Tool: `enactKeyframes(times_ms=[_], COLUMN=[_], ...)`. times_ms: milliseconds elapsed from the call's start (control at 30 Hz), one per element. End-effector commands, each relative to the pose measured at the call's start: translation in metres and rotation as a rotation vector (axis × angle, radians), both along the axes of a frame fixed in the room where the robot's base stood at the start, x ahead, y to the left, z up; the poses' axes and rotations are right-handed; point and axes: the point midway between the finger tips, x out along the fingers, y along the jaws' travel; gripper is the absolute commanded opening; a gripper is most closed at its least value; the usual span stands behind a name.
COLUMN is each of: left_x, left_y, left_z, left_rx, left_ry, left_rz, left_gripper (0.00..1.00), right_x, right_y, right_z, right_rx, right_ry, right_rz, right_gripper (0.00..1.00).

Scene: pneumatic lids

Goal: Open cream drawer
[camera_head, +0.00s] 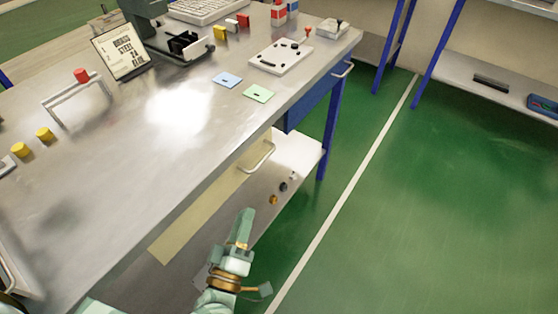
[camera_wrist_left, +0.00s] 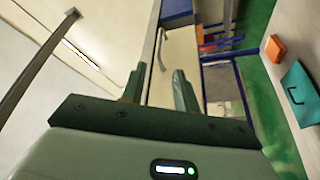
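The cream drawer front (camera_head: 200,217) is a long pale strip under the front edge of the workbench, with a metal bar handle (camera_head: 258,157) towards its far end. My left gripper (camera_head: 244,222) is low in front of the bench, nearer than that handle and apart from it. In the left wrist view, the fingers (camera_wrist_left: 159,88) are spread with nothing between them. That view also shows a long metal bar (camera_wrist_left: 40,65) in front of a pale panel at the left; I cannot tell which front it belongs to. My right gripper is not in view.
The metal bench top (camera_head: 110,170) carries blue and green cards, a white panel and yellow knobs. A blue drawer (camera_head: 312,98) is at the far end. A lower shelf (camera_head: 298,150) sits beneath. Green floor (camera_head: 400,220) to the right is clear.

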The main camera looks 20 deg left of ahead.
Motion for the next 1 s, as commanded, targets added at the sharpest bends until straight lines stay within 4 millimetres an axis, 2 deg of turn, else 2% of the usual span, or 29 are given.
enactKeyframes(times_ms=[400, 600, 800, 1000], left_x=[0.098, 0.134, 0.148, 0.149], left_y=[0.0, 0.0, 0.0, 0.0], left_z=[0.021, 0.028, 0.032, 0.032], left_rx=[0.001, 0.003, 0.004, 0.004], left_ry=[-0.004, -0.001, 0.001, 0.001], left_rz=[0.0, 0.0, -0.001, -0.001], left_gripper=[0.31, 0.31, 0.31, 0.31], right_x=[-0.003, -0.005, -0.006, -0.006], right_y=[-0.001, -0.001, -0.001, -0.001], right_z=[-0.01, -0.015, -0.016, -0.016], right_rx=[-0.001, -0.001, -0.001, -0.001], right_ry=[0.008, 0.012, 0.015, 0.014], right_rz=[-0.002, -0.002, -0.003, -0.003], right_gripper=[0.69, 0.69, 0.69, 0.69])
